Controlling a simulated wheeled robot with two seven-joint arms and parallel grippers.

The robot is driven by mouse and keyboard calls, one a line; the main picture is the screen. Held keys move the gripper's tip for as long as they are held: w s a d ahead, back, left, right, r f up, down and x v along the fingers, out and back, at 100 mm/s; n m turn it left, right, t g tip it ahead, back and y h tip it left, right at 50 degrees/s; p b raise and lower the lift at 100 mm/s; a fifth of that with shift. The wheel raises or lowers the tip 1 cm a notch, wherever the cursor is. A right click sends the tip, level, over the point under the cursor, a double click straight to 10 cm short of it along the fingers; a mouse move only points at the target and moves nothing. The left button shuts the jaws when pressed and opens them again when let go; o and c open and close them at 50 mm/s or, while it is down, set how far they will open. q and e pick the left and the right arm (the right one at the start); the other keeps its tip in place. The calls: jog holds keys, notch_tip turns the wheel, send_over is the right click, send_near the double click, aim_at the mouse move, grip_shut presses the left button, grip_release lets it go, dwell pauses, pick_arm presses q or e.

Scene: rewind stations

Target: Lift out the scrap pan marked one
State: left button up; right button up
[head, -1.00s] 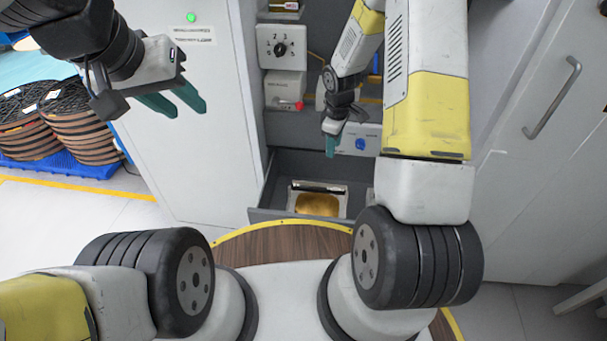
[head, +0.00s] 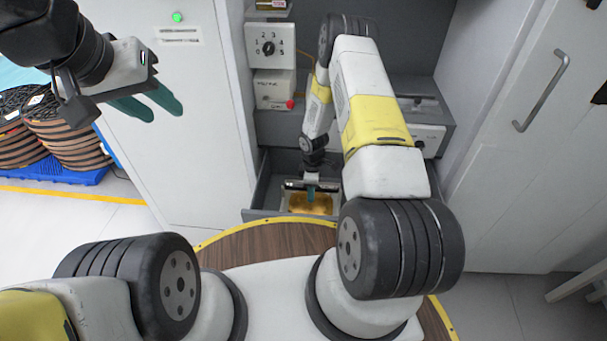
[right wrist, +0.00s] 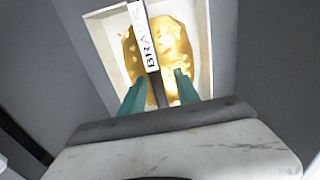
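A pale scrap pan (head: 285,203) with brass-coloured scrap in it sits in an open grey drawer (head: 262,195). The right wrist view shows the pan (right wrist: 205,45) with a bar handle (right wrist: 152,70) across it. My right gripper (head: 311,193) is over the pan, pointing down. In the right wrist view its fingers (right wrist: 158,92) are open, one on each side of the handle, with gaps between. My left gripper (head: 160,106) is open and empty in the air at the upper left.
A dial box (head: 269,47) and a box with a red button (head: 275,90) stand behind the drawer on the left. A grey unit (head: 425,110) is at the back right. White cabinets flank the drawer. Reels (head: 65,140) stand on a blue pallet at far left.

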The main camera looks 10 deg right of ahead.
jog(key=shift+f, duration=0.55)
grip_shut()
jog(key=shift+r, duration=0.1)
dwell(0.9)
